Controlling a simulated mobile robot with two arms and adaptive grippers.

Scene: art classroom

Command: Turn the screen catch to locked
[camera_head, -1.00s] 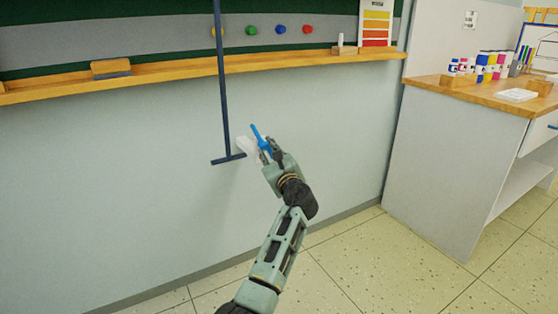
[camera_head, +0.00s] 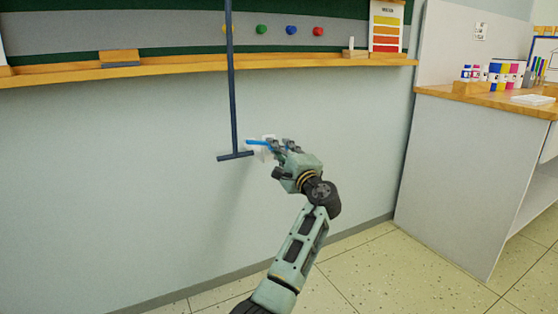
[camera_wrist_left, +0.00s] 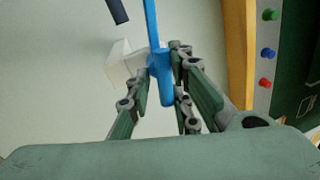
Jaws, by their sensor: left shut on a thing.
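The screen catch is a blue lever (camera_head: 257,142) on a white block (camera_head: 262,156) on the pale wall below the chalk ledge. The lever lies nearly level and its free end points left. My left gripper (camera_head: 278,146) is shut on the lever near its hub. In the left wrist view the blue lever (camera_wrist_left: 151,22) runs between the two fingers (camera_wrist_left: 160,68), with the white block (camera_wrist_left: 122,66) behind it. The fingers partly hide the hub and block in the head view. No locked mark is legible. My right gripper is out of view.
A dark T-shaped bar (camera_head: 233,95) hangs just left of the catch; its foot is close to the lever. The wooden ledge (camera_head: 190,66) runs above, with an eraser (camera_head: 119,57). A cabinet (camera_head: 465,165) with paints stands right. The wall left is clear.

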